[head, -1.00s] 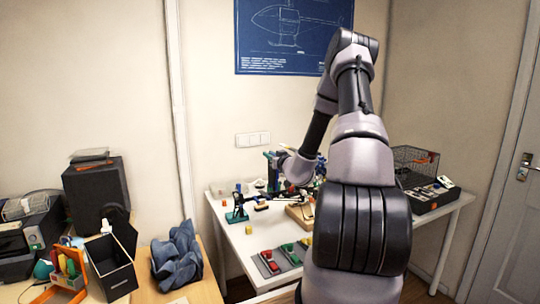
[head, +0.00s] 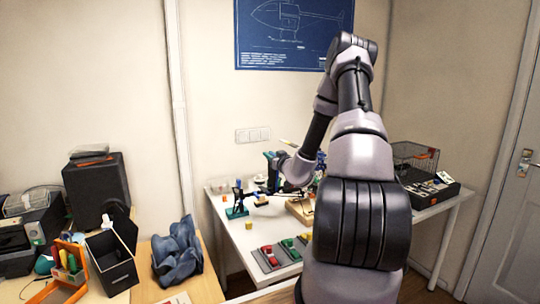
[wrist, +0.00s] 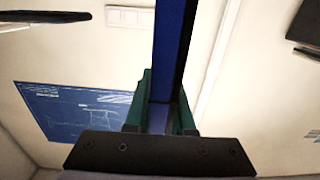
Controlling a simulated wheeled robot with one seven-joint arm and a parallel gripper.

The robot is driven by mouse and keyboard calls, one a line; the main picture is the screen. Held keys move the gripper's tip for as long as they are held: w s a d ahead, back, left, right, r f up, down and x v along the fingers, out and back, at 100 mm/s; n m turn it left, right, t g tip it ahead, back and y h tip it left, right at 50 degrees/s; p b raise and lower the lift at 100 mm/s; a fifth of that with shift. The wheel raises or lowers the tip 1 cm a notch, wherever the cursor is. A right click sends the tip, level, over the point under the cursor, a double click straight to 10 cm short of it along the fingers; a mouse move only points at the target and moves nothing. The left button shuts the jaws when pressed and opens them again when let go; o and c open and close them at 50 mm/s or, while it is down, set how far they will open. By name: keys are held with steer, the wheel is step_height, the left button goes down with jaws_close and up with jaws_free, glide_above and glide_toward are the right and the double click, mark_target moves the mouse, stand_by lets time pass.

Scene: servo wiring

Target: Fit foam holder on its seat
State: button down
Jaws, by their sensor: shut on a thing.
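My gripper (wrist: 160,115) has green fingers shut on a long blue bar (wrist: 176,45) with a dark side, which runs up out of the wrist view. I cannot tell from its shape whether this bar is the foam holder. I cannot make out the foam holder's seat.
A small yellow block (head: 249,225) and a grey tray (head: 268,263) with red and green pieces lie on the table's front left. A wooden board (head: 297,212) is partly behind my arm. A black case (head: 430,190) and wire basket (head: 415,160) stand at right.

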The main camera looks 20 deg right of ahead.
steer(key=shift+f, duration=0.85)
steer(key=c, duration=0.7)
jaws_free()
